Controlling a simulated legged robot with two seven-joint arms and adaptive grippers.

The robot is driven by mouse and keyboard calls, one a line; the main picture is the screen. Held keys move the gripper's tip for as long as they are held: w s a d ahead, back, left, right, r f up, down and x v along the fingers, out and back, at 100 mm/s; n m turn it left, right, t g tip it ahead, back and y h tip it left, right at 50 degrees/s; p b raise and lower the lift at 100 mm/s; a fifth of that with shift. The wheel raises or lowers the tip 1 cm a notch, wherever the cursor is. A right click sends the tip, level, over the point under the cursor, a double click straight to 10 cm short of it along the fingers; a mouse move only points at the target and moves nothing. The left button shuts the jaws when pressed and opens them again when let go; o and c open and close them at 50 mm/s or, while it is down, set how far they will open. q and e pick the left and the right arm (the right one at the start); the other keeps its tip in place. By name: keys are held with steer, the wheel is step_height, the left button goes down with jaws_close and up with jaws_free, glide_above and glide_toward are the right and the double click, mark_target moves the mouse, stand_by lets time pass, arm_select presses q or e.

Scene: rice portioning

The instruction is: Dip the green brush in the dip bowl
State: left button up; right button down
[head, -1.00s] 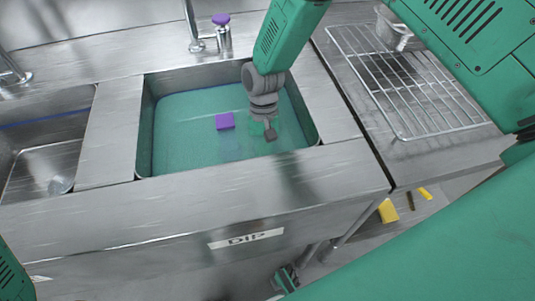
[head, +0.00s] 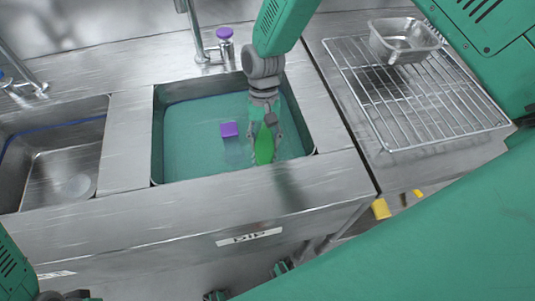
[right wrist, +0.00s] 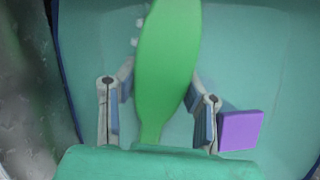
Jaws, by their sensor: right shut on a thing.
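The dip basin (head: 156,130), a steel sink labelled DIP, holds teal liquid. My right gripper (head: 265,128) is over its right part, pointing down, shut on the green brush (head: 264,148). The brush is a smooth, leaf-shaped green piece close to the basin's front wall. In the right wrist view the brush (right wrist: 166,60) stands between the two fingers, with teal liquid behind it. I cannot tell whether its tip touches the liquid.
A purple block (head: 229,129) lies in the basin left of my gripper. Behind are a faucet (head: 197,35) and a purple-topped dispenser (head: 225,45). A second sink (head: 60,165) is at left. A wire rack (head: 420,95) with a metal pan (head: 404,40) is at right.

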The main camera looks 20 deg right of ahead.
mark_target(265, 139)
step_height(265, 139, up, 14)
steer(key=p, duration=1)
steer(key=shift+p, duration=0.35)
stand_by(0.9)
